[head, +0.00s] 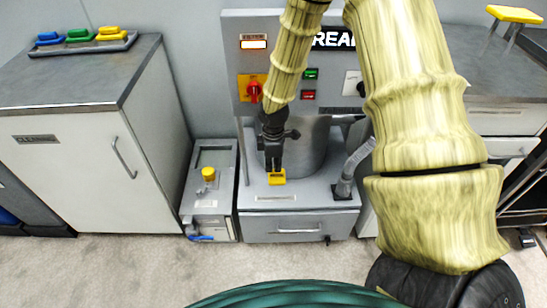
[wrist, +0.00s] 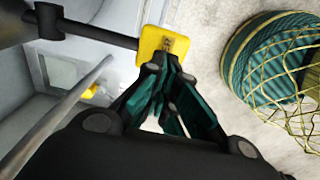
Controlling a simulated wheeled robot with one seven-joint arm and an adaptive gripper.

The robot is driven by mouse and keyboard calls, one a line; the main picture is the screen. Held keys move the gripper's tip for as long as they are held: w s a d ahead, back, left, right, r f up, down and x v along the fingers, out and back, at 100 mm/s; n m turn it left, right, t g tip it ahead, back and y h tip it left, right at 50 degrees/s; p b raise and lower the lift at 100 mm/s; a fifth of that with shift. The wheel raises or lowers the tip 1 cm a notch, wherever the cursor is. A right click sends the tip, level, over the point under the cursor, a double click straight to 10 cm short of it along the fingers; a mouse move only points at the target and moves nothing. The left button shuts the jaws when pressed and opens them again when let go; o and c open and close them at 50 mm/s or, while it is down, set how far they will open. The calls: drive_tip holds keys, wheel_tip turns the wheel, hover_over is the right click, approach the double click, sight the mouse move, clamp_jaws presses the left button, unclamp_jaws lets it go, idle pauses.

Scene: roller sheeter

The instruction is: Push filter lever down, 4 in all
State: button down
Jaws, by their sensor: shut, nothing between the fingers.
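The yellow filter lever (head: 277,178) sits low on the front of the grey machine, above its drawer. In the wrist view the yellow pad (wrist: 154,42) is on the end of a dark rod. My gripper (head: 273,166) is shut and empty, pointing down, with its tips right at the yellow pad. In the wrist view the fingertips of my gripper (wrist: 162,68) overlap the pad's lower edge. I cannot tell whether they touch it. My arm hides part of the machine's upper panel.
A grey floor unit with a yellow knob (head: 208,173) stands left of the machine (head: 300,200). A red rotary switch (head: 254,91) is on the panel. A curved grey pipe (head: 353,165) stands right of the lever. A white cleaning cabinet (head: 85,175) is at the left.

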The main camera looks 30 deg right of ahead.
drive_tip(key=shift+f, duration=1.35)
